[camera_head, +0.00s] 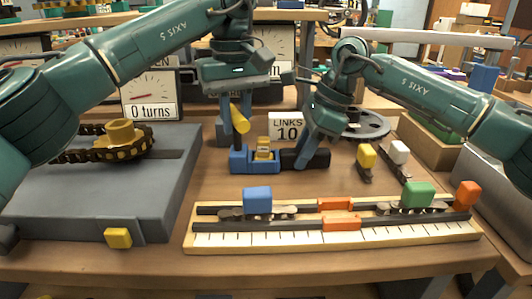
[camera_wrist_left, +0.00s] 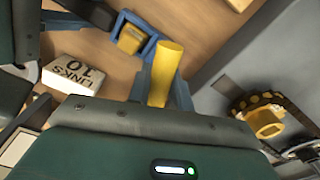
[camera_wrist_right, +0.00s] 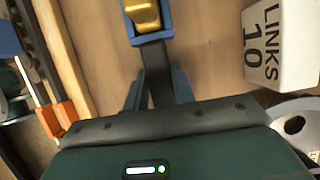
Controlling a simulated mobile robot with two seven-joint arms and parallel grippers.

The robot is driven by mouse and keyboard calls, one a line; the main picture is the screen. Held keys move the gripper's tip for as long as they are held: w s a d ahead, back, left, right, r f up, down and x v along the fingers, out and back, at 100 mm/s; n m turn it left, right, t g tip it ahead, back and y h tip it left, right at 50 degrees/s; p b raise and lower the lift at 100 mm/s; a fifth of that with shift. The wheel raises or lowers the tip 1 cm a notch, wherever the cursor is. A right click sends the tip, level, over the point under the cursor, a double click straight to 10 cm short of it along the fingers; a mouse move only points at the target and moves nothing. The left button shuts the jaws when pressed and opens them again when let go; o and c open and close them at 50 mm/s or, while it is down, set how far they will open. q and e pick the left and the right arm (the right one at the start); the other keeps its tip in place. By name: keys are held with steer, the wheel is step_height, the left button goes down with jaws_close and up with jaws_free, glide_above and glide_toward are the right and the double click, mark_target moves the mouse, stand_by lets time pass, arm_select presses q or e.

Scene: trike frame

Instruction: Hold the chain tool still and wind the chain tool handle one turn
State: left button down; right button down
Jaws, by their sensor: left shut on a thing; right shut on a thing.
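The chain tool (camera_head: 241,161) is a blue body with a yellow block (camera_head: 264,148) in its slot, low on the wooden table at the middle. A black bar (camera_head: 290,158) extends from its right side. My right gripper (camera_head: 312,150) is shut on this bar, which runs between its fingers in the right wrist view (camera_wrist_right: 157,80). The yellow cylindrical handle (camera_head: 240,119) stands tilted above the tool's left end. My left gripper (camera_head: 238,108) is shut on the handle, which also shows in the left wrist view (camera_wrist_left: 167,70). The handle's lower joint is partly hidden.
A dial sign (camera_head: 150,108) reads "0 turns". A white "LINKS 10" block (camera_head: 287,127) stands just behind the tool. A grey stand (camera_head: 60,205) with a chain and yellow sprocket (camera_head: 122,135) is at left. A ruled wooden board (camera_head: 330,236) with chain pieces lies in front.

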arm_select(q)
steer(key=m, duration=0.2)
steer(key=shift+m, duration=0.4)
arm_select(e)
steer(key=shift+r, duration=0.1)
arm_select(q)
steer(key=c, duration=1.2)
jaws_free()
steer(key=shift+r, duration=0.1)
steer(key=shift+r, duration=2.45)
arm_select(e)
steer(key=c, duration=1.1)
jaws_free()
